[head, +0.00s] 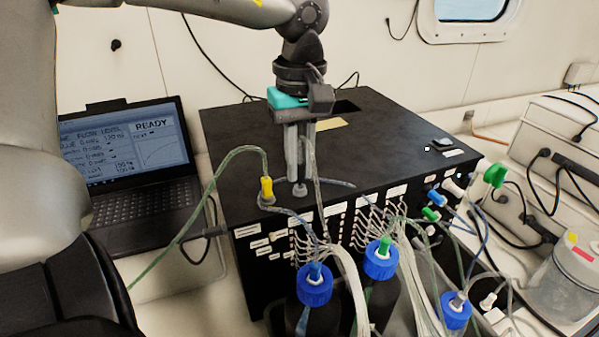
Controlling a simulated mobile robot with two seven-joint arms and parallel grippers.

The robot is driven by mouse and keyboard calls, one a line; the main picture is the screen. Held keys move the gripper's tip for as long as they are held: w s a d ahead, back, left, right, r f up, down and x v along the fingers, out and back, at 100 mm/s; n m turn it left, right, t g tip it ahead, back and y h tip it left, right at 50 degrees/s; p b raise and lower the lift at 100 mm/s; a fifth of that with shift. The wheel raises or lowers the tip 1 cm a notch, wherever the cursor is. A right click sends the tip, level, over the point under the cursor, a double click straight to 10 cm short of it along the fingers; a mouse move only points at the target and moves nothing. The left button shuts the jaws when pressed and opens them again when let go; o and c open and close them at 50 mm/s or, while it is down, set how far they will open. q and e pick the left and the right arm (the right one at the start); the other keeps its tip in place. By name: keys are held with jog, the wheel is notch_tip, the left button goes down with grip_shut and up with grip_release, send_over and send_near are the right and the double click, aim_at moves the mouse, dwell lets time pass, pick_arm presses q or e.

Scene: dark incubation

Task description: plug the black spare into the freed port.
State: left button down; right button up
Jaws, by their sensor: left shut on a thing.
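My left gripper (298,178) points straight down over the front part of the black box's top. Its fingers are shut on a slim plug that they mostly hide, so I cannot tell its colour. A pale tube (313,165) runs beside the fingers and down over the front edge. A round grey port (299,189) shows right under the fingertips. I cannot tell whether the held plug touches it or sits in it. A yellow plug (266,188) with a green-tinted tube stands upright in another port to the left. My right gripper is out of view.
The black box (390,135) has many thin tubes along its front. Blue-capped bottles (315,285) stand before it. Blue and green plugs (431,213) crowd its right front. A laptop (130,150) reading READY stands left; a clear jar (562,280) stands right.

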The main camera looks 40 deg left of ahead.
aim_at(300, 153)
pick_arm(q)
jog(key=shift+r+p, duration=1.6)
jog(key=shift+r, duration=0.75)
jog(key=shift+f, duration=0.1)
